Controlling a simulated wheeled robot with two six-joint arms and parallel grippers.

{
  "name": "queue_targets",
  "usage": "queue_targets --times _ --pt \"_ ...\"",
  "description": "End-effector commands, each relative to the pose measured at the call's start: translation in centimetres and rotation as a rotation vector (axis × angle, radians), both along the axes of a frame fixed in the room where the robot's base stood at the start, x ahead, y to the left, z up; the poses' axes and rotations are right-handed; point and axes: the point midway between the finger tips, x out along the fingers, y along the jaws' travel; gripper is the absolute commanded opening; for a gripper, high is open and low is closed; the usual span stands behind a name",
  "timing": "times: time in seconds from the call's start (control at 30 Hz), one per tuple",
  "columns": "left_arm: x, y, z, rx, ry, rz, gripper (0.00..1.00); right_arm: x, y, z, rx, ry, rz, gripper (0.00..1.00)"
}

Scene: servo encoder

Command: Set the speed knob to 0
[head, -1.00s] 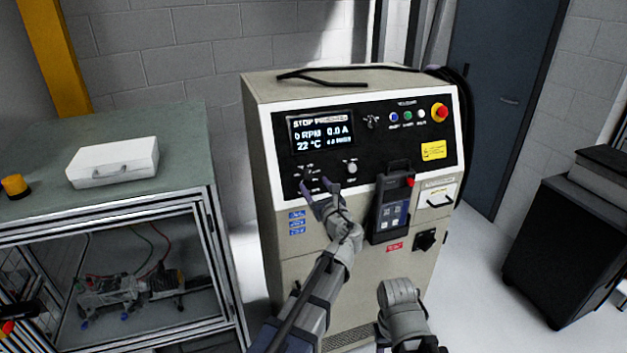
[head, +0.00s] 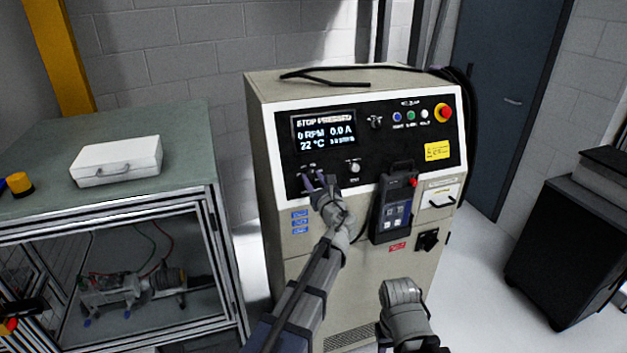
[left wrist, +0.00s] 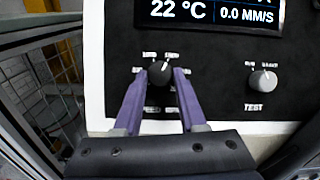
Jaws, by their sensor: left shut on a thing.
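The dark round speed knob (left wrist: 160,73) sits low on the left of the black control panel (head: 430,118), below the display. In the left wrist view, the two purple fingers of my left gripper (left wrist: 160,88) are shut on it, one on each side. In the head view my left gripper (head: 315,181) reaches the panel's lower left and covers most of the knob. Small labels ring the knob, but they are too blurred to read, and I cannot tell its setting. Of my right arm only a grey link shows at the bottom; its fingers are not visible.
The display (head: 324,131) reads STOP PRESSED, 0 RPM, 0.0 A, 22 °C. A grey TEST knob (left wrist: 263,80) is right of the gripper. A handheld pendant (head: 394,210) hangs further right, and a red stop button (head: 444,112) is at upper right. A bench (head: 190,180) stands left.

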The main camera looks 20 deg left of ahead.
Motion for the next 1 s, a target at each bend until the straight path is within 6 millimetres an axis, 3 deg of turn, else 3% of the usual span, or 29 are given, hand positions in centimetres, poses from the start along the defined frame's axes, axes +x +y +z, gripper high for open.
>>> queue_targets --times 0.03,0.3,0.67,1.0 --pt "0.0 -0.01 0.0 0.0 0.0 0.0 0.3 0.0 0.0 0.0 0.0 0.0 0.0 0.5" --pt "0.0 -0.01 0.0 0.0 0.0 0.0 0.0 0.0 0.0 0.0 0.0 0.0 0.0 0.5" --pt "0.08 -0.11 0.04 -0.019 -0.011 0.009 0.0 0.0 0.0 0.06 0.0 0.0 0.0 0.5" --pt "0.42 -0.37 0.25 -0.18 -0.119 0.102 0.0 0.0 0.0 0.56 0.0 0.0 0.0 0.5"
